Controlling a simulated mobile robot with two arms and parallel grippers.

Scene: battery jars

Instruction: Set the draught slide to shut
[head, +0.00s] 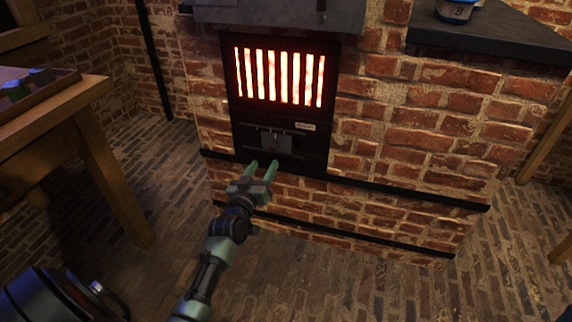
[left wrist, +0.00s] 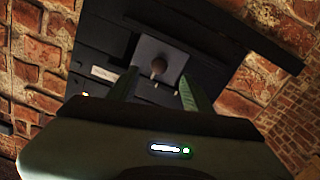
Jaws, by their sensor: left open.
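The draught slide (head: 276,143) is a small grey plate with a knob, set in the dark stove front below the glowing grate. In the left wrist view the slide plate (left wrist: 160,58) and its round knob (left wrist: 158,67) show just beyond my fingertips. My left gripper (head: 262,165) is open and empty, with its two green fingers pointing at the slide from just below and in front. In the left wrist view the fingers (left wrist: 157,88) stand either side of the knob, apart from it as far as I can tell. My right gripper is not in view.
The barred grate (head: 280,76) glows hot above the slide. Brick wall (head: 420,130) and a dark ledge (head: 350,182) surround the stove front. A wooden table (head: 50,115) stands at the left. The brick floor in front is clear.

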